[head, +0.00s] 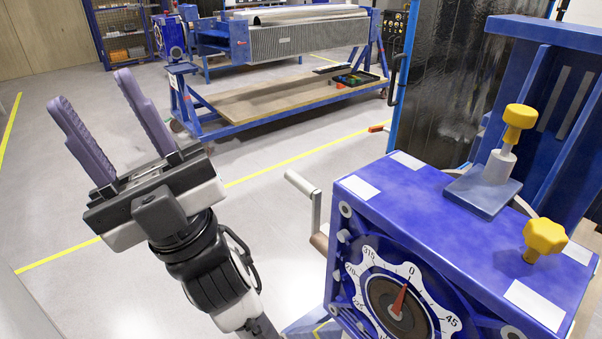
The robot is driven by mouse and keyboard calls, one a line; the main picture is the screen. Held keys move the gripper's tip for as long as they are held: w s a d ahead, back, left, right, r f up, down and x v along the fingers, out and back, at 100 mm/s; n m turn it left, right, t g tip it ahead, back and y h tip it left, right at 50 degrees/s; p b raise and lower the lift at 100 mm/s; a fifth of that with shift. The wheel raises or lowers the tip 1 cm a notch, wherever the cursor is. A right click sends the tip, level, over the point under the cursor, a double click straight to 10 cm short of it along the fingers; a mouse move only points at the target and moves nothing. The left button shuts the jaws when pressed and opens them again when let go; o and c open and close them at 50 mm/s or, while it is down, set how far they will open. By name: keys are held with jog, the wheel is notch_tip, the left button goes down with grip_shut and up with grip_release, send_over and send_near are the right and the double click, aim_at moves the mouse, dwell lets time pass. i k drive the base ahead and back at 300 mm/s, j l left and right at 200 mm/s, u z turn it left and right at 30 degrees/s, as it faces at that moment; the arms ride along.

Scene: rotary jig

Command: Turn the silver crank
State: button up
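The silver crank (316,209) is on the left side of the blue jig box (410,210). A light grey handle runs up and left from its arm, and its lower part goes behind the box's edge. My gripper (95,87) is at the left of the head view, pointing up, with its two purple fingers wide apart and nothing between them. It is well to the left of the crank and not touching it. The dial (397,305) on the box's front has a red pointer near 0.
Two yellow knobs (520,118) (545,237) stand on and beside the box top. A blue upright frame (555,100) rises behind it. A blue bench machine (280,60) stands at the back. Open grey floor (270,140) with yellow lines lies between my gripper and the box.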

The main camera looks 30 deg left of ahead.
aim_at(319, 240)
jog(key=i+j+z, duration=0.1)
jog(key=j, duration=0.4)
jog(key=j+z, duration=0.1)
jog(key=j, duration=0.45)
jog(key=i+j, duration=0.1)
jog(key=j, duration=0.55)
jog(key=i+j, duration=0.1)
jog(key=j, duration=0.55)
jog(key=i+j, duration=0.1)
jog(key=j, duration=1.15)
jog(key=i+z, duration=0.05)
jog(key=i, duration=0.05)
